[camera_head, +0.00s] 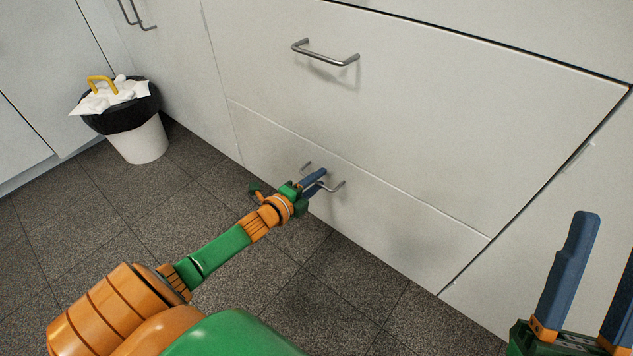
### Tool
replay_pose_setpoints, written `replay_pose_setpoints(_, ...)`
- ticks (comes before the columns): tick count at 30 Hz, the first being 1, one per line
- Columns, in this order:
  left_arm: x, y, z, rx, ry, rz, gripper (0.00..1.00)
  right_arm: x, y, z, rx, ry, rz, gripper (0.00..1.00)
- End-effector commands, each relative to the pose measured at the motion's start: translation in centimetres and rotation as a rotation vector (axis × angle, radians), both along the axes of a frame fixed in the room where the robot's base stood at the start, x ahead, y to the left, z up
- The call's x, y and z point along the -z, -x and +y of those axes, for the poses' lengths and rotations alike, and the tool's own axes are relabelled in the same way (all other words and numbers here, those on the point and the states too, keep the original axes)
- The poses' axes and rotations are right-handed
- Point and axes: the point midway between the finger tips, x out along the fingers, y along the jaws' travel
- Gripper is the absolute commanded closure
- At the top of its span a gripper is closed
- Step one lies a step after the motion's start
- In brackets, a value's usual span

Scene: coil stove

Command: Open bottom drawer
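The bottom drawer (400,225) is a low white front near the floor, and it looks flush with the cabinet. Its metal bar handle (337,187) is partly hidden by my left gripper (318,180). The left gripper's blue fingers reach the handle's middle, with the bar seeming to pass between or just behind them. I cannot tell whether they are closed on it. My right gripper (591,280) is at the lower right, with its two blue fingers apart, pointing up and empty.
A larger white drawer (420,100) with a metal handle (325,54) is above. A white bin (138,138) with a black liner and rubbish stands at the left by the cabinets. The dark tiled floor (330,285) in front of the bottom drawer is clear except for my arm.

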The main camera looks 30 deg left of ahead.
Motion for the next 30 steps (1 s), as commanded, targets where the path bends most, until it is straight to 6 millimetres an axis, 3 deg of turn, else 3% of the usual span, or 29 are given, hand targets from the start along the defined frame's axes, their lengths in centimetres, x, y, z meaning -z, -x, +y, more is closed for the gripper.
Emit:
replay_pose_setpoints(4, -0.01, 0.01, 0.00, 0.000, 0.000, 0.000, 0.61, 0.00, -0.01, 0.00, 0.000, 0.000, 0.001, 0.50)
replay_pose_setpoints(9, 0.00, 0.01, 0.00, 0.000, 0.000, 0.000, 1.00, 0.02, -0.04, 0.01, 0.000, 0.001, 0.002, 0.50)
replay_pose_setpoints(30, 0.03, 0.03, -0.01, 0.000, 0.000, 0.001, 1.00, 0.06, -0.06, 0.03, 0.000, 0.001, 0.004, 0.50)
